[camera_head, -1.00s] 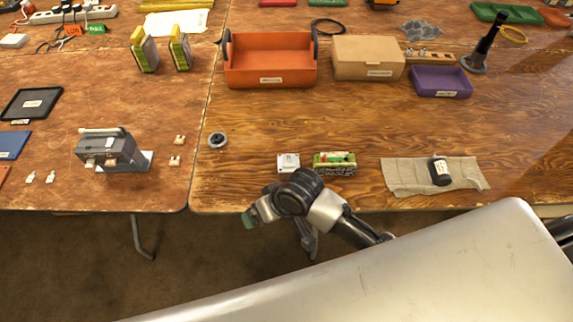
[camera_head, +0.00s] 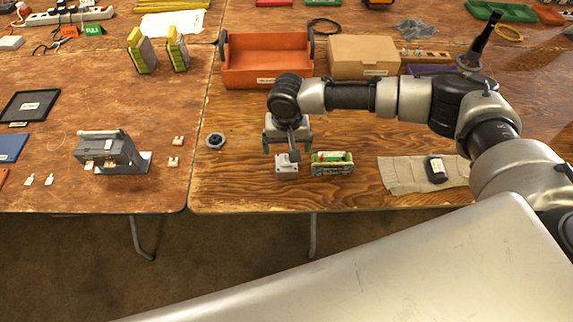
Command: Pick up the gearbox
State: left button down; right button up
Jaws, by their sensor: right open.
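A small pale grey-white block (camera_head: 287,168), which I take to be the gearbox, sits on the right-hand wooden table near its front edge. My right gripper (camera_head: 287,147) is open with its jaws pointing down, above and just behind the block. It hides part of the block's upper side. Its fingers appear spread to either side, and I see nothing held between them; contact with the block cannot be told. My left gripper is not in view.
A green-and-silver part (camera_head: 332,164) lies close to the right of the block. A dark round part (camera_head: 215,141) lies to the left. An orange bin (camera_head: 268,75) and cardboard box (camera_head: 352,68) stand behind.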

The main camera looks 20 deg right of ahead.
aim_at(286, 156)
jog(key=f, duration=0.8)
jog(key=shift+w+f, duration=0.35)
jog(key=shift+f, duration=0.05)
jog(key=shift+r, duration=0.1)
jog(key=c, duration=1.3)
